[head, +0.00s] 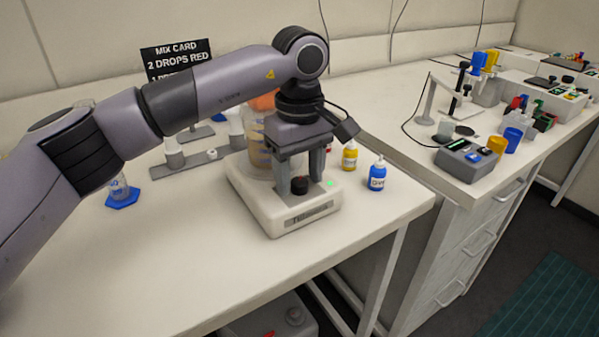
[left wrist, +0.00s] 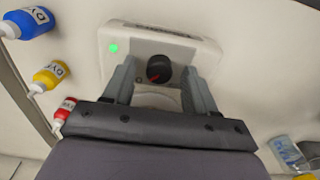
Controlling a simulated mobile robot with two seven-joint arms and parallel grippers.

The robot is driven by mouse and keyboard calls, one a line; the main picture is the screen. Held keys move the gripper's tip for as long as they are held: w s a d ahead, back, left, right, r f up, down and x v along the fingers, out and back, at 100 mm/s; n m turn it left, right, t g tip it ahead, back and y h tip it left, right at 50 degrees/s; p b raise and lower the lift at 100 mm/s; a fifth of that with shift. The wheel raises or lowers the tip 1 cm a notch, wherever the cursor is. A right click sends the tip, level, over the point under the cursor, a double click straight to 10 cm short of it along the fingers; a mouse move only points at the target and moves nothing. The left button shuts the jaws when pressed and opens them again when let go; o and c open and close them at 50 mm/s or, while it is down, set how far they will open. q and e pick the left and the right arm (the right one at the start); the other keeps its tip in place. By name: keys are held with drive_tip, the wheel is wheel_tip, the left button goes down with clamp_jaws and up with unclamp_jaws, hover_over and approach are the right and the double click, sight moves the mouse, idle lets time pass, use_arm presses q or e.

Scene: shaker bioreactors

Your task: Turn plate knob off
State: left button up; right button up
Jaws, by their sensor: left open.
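The plate (head: 278,217) is a white stirrer-type unit on the bench, with a label on its front and a lit green light (head: 330,184). Its knob (head: 300,186) is small and black, on the front part of the top. My left gripper (head: 301,178) points down over the knob. Its fingers are open, one on each side of the knob, with gaps visible in the left wrist view (left wrist: 160,80). My right gripper is not in view.
A red bottle (left wrist: 64,110) shows in the wrist view. The bench front left is clear.

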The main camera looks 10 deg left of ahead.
use_arm(q)
drive_tip(key=shift+f, duration=0.2)
clamp_jaws()
drive_tip(key=c, duration=1.1)
unclamp_jaws()
drive_tip(key=shift+o, duration=0.2)
drive_tip(key=shift+n, duration=0.3)
drive_tip(key=n, duration=0.3)
drive_tip(key=shift+w+r, duration=0.1)
drive_tip(key=n, duration=0.5)
drive_tip(key=shift+n, duration=0.4)
drive_tip(key=n, duration=0.4)
drive_tip(key=shift+n, duration=2.2)
